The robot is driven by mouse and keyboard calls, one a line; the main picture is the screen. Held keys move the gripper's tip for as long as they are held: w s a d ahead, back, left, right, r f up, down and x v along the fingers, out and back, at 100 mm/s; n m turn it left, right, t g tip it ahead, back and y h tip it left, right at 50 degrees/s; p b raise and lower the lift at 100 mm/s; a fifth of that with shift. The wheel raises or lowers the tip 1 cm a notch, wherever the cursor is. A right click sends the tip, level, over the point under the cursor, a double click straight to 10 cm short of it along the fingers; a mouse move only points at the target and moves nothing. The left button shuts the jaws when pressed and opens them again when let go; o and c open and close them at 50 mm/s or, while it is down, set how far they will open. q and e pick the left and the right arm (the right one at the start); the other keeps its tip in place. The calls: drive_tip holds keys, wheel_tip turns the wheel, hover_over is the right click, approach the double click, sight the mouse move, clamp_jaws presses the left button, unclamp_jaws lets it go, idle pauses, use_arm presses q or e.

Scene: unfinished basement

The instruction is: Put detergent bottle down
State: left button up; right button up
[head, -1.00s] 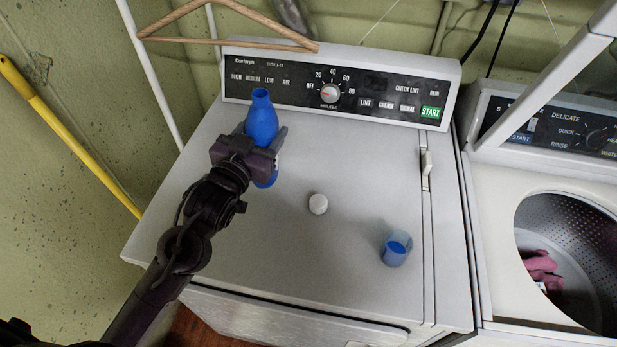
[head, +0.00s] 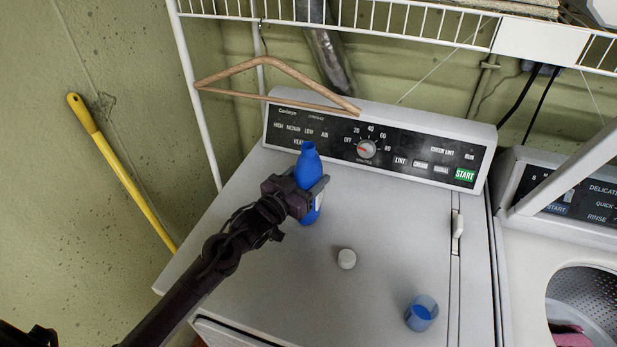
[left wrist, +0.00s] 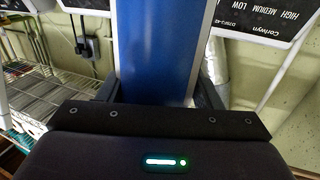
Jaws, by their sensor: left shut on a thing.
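The blue detergent bottle (head: 309,170) is upright with a slight tilt at the back left of the dryer top (head: 290,270), in front of the control panel. My left gripper (head: 307,190) is shut around its body. In the left wrist view the blue bottle (left wrist: 155,50) fills the space between the fingers. Whether its base touches the dryer top is hard to tell. A white cap (head: 347,258) and a blue measuring cup (head: 421,313) with blue liquid stand on the dryer top. My right gripper is out of view.
The dryer's control panel (head: 400,148) rises behind the bottle. A wooden hanger (head: 270,64) hangs above it from a wire shelf (head: 385,22). An open washer (head: 540,240) stands at the right. A yellow pole (head: 125,175) leans on the left wall. The dryer top's middle is mostly clear.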

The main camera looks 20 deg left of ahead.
use_arm(q)
drive_tip(key=shift+f, duration=0.5)
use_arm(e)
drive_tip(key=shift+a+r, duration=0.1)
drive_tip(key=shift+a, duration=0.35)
use_arm(q)
drive_tip(key=o, duration=0.9)
drive_tip(key=shift+f, duration=0.15)
drive_tip(key=o, duration=0.5)
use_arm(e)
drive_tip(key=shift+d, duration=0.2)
